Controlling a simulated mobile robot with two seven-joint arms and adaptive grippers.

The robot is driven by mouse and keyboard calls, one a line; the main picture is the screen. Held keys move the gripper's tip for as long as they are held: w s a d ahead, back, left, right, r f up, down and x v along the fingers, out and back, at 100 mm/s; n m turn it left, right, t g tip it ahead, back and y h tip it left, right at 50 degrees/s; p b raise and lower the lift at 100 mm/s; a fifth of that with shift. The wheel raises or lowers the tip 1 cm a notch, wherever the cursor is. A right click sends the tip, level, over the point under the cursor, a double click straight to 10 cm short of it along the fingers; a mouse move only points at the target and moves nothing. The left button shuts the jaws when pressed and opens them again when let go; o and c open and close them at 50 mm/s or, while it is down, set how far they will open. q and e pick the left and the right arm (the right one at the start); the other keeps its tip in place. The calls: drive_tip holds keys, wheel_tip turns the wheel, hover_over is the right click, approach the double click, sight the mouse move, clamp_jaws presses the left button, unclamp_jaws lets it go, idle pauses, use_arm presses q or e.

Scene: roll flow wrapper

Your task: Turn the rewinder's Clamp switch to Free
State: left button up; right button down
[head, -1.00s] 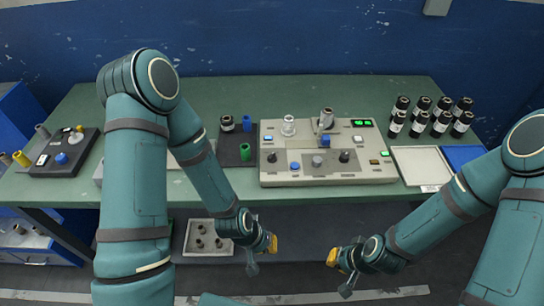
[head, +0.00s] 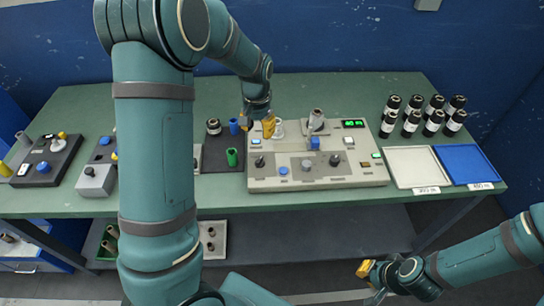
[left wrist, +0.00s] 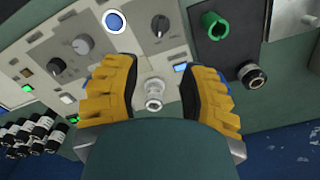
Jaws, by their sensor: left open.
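The rewinder (head: 350,175) is a light grey console on the green table. Its panel has a black knob at the left (head: 259,161), a black knob at the right (head: 335,160) and a grey knob (head: 307,165) between them. The labels are too small to read, so I cannot tell which is the Clamp switch. The left wrist view shows one black knob (left wrist: 160,23) and another (left wrist: 55,67). My left gripper (head: 257,125) is open above the rewinder's back left, its fingers either side of the pale spindle (left wrist: 154,94) in the wrist view. My right gripper (head: 367,271) is low in front of the table.
A blue button (head: 283,171) sits on the panel. A dark tray with a green cup (head: 232,157) stands left of the rewinder. Several black rolls (head: 432,107) stand at the back right, behind a white tray (head: 411,168) and a blue tray (head: 466,165).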

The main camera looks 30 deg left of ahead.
sight(259, 159)
use_arm(q)
wheel_tip(259, 159, down, 14)
drive_tip(key=shift+s+r+b, duration=0.1)
drive_tip(key=shift+r+b, duration=0.05)
drive_tip(key=shift+b, duration=0.9)
clamp_jaws()
